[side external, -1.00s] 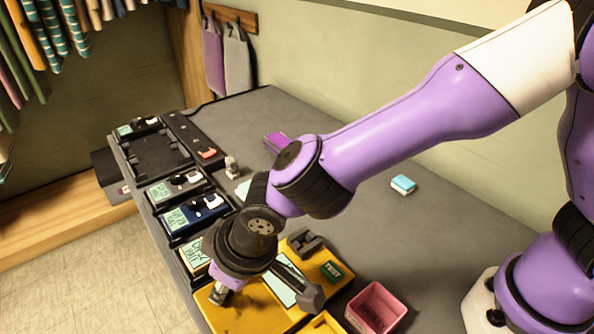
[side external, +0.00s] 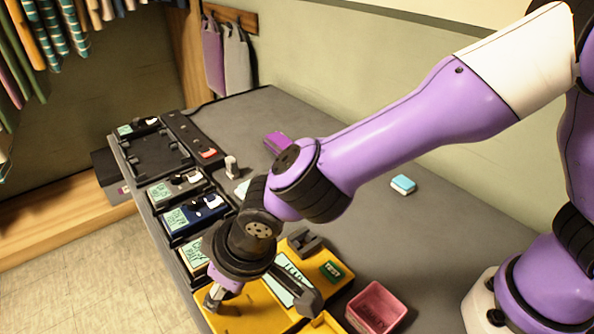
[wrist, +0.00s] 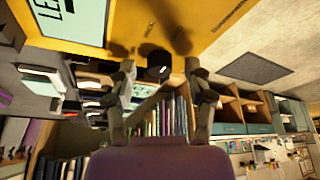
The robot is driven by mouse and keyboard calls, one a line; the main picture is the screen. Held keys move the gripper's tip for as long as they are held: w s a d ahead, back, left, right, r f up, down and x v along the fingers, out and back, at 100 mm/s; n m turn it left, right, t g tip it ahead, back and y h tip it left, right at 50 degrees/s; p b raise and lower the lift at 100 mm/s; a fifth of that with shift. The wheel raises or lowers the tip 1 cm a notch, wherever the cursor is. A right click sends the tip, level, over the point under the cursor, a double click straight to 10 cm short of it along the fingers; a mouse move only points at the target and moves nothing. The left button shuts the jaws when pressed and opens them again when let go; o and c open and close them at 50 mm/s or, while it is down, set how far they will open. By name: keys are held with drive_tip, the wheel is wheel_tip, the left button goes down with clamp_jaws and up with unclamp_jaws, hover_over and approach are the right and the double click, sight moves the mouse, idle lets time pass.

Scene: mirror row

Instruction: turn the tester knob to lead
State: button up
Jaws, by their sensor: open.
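A round black knob (wrist: 158,65) with a small white mark shows between my two fingertips (wrist: 160,72). My gripper (side external: 213,298) is open at the tester's left part. Gaps show between knob and fingers; contact is not visible. The knob is hidden in the side view.
A pink bin (side external: 376,308) stands right of the tester. Several pedals, including a blue one (side external: 193,217), line the bench's left edge. A small blue and white block (side external: 403,184) and a white cylinder (side external: 231,166) lie farther back.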

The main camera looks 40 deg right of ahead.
drive_tip(key=v, duration=1.2)
drive_tip(key=shift+w, duration=0.1)
drive_tip(key=d+r+m+h, duration=0.1)
drive_tip(key=d+r+m, duration=0.25)
drive_tip(key=d, duration=1.65)
drive_tip(key=s+d+m+t+h, duration=0.1)
drive_tip(key=s+d, duration=0.3)
drive_tip(key=d, duration=0.3)
drive_tip(key=shift+s+f+m, duration=0.25)
drive_tip(key=shift+f+m, duration=0.1)
drive_tip(key=shift+f, duration=0.05)
drive_tip(key=shift+c, duration=0.2)
